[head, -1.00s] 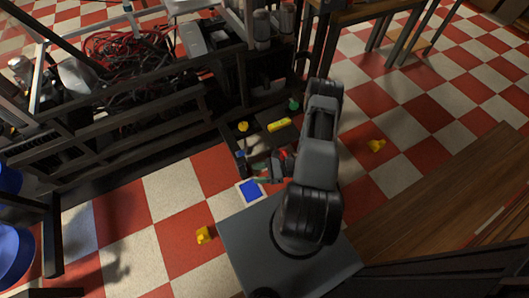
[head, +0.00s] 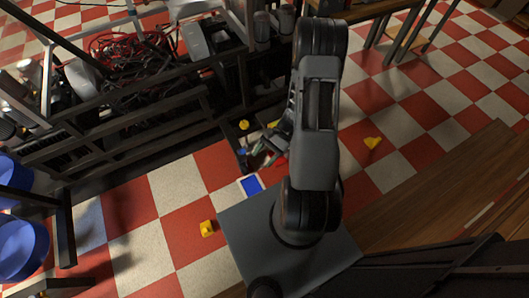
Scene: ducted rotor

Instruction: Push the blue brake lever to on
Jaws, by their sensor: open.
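A small blue piece (head: 242,152), possibly the blue brake lever, shows at the left edge of the dark panel in front of my base. It is too small to tell its setting. My gripper (head: 270,150) hangs beside the arm, pointing down and left over the panel, to the right of the blue piece and apart from it in the picture. It is open, and I see nothing held in it. The arm hides the right part of the panel.
A white-framed blue plate (head: 251,186) lies at the panel's near end. A yellow knob (head: 243,125) stands at its far left, with a red part (head: 281,162) near the arm. Yellow pieces (head: 207,229) lie on the checkered floor. A dark metal frame (head: 150,150) stands on the left.

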